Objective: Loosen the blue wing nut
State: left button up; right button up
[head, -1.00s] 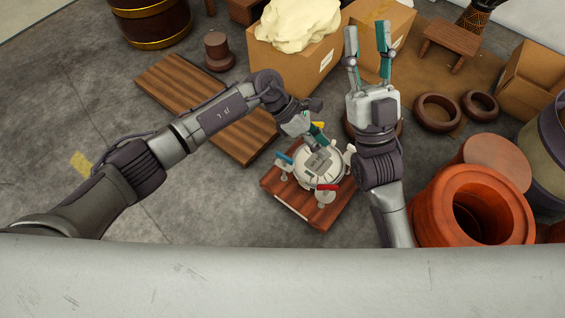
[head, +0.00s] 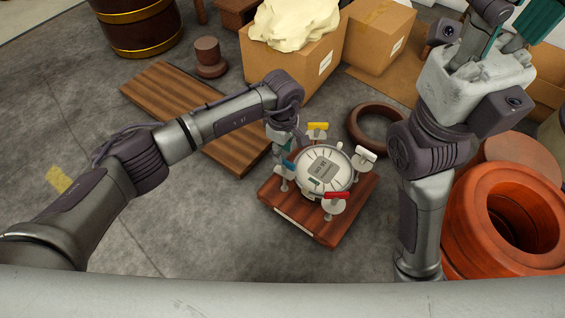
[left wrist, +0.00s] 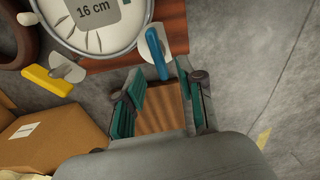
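The blue wing nut (head: 288,167) sits at the left rim of a white round drum head (head: 342,173) on a wooden board (head: 296,217). In the left wrist view the blue wing nut (left wrist: 156,52) stands just beyond my fingertips, roughly in line with the gap. My left gripper (left wrist: 160,85) is open and empty, its two teal-padded fingers apart. In the head view my left gripper (head: 281,152) points down beside the blue nut and partly hides it; contact cannot be told. My right gripper (head: 515,30) is raised at upper right, fingers apart and empty.
Yellow (head: 317,126), white (head: 366,153) and red (head: 337,196) wing nuts stand around the same rim. A brown ring (head: 376,112) lies behind. Orange hollow drum bodies (head: 465,215) stand at right. Cardboard boxes (head: 290,70) are behind. Floor at left front is clear.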

aim_at(285, 166)
pick_arm(q)
jog(key=shift+f+b, duration=0.65)
jog(key=shift+f, duration=1.35)
grip_shut()
